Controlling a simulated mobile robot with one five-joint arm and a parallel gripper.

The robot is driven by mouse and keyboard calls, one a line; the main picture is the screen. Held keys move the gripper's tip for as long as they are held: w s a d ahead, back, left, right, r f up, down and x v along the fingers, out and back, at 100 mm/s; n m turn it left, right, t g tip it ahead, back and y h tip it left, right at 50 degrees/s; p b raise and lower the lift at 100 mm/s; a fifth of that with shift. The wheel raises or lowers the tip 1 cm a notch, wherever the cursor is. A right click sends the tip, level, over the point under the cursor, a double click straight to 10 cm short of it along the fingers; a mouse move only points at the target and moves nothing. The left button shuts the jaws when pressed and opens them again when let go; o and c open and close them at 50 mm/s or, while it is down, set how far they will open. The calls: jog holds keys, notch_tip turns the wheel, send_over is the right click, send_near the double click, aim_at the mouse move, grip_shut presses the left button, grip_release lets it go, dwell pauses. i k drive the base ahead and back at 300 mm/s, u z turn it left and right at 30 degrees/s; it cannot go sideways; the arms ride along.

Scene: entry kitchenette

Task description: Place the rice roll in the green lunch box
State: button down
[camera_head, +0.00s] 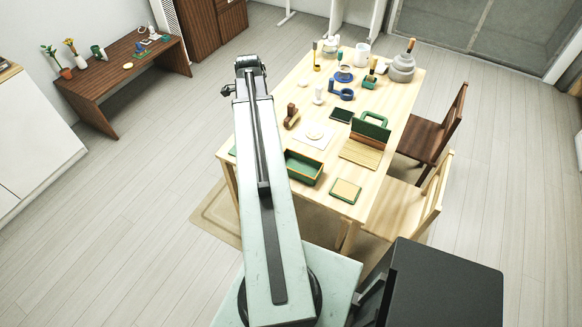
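A green open-topped box (303,168) with a tan rim, which looks like the lunch box, stands on the light wooden table (391,112) near its front left. My arm partly covers its left side. I cannot pick out the rice roll for certain. A small pale round thing (315,131) lies on a white square (306,141) behind the box, too small to identify. My arm rises from the lower middle of the picture across the table's left edge. Its far end shows dark joint parts, but no gripper fingers can be made out.
A flat green-edged square (345,191) lies right of the box, and a green-and-wood holder (369,131) stands behind it. Several small items crowd the table's far end. Chairs (437,122) stand at the right. A low brown bench (122,75) is at the far left; floor between is clear.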

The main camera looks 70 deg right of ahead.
aim_at(299, 170)
jog(key=z, duration=0.05)
jog(key=i, duration=1)
jog(key=z, duration=1.3)
